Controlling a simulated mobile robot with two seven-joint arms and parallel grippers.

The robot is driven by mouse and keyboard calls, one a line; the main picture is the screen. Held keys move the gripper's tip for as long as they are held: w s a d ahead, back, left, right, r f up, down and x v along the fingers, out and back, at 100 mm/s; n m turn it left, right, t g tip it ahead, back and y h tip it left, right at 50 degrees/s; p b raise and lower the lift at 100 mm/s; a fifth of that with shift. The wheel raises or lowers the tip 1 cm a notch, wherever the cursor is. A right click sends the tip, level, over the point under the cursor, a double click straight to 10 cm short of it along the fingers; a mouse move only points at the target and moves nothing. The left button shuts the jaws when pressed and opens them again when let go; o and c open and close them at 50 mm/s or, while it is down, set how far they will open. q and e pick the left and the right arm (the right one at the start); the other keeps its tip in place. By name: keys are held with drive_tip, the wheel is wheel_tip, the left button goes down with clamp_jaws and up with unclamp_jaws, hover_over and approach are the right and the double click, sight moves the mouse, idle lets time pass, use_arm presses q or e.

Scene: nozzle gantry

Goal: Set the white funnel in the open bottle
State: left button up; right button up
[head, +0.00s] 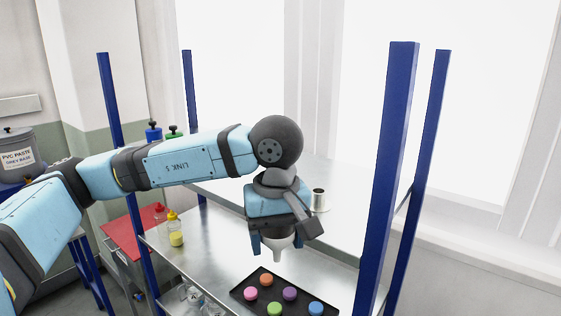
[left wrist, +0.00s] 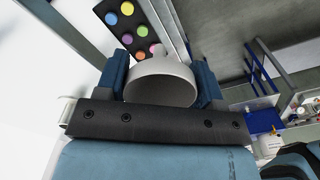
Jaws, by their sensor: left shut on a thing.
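My left gripper (head: 277,242) is shut on the white funnel (head: 277,254) and holds it upright, spout down, in the air above the metal bench. In the left wrist view the wide mouth of the funnel (left wrist: 163,88) sits between the two blue fingers (left wrist: 160,80). A bottle with yellow contents and a yellow top (head: 176,236) stands on the bench to the left, with a red-topped bottle (head: 159,211) behind it. I cannot make out a clearly open bottle; my arm covers part of the bench. My right gripper is not in view.
A black tray (head: 240,296) with several coloured round pieces lies below the funnel. A steel cup (head: 319,198) stands on the raised shelf. Blue posts (head: 388,180) rise around the bench. Clear glassware (head: 190,295) is at the front left. The bench between bottles and tray is clear.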

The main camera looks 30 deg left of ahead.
use_arm(q)
wheel_tip(320, 180, down, 38)
drive_tip(key=s+m, duration=0.1)
drive_tip(key=m, duration=0.8)
drive_tip(key=shift+s+f, duration=0.15)
drive_tip(key=shift+s, duration=0.25)
drive_tip(key=shift+a, duration=0.15)
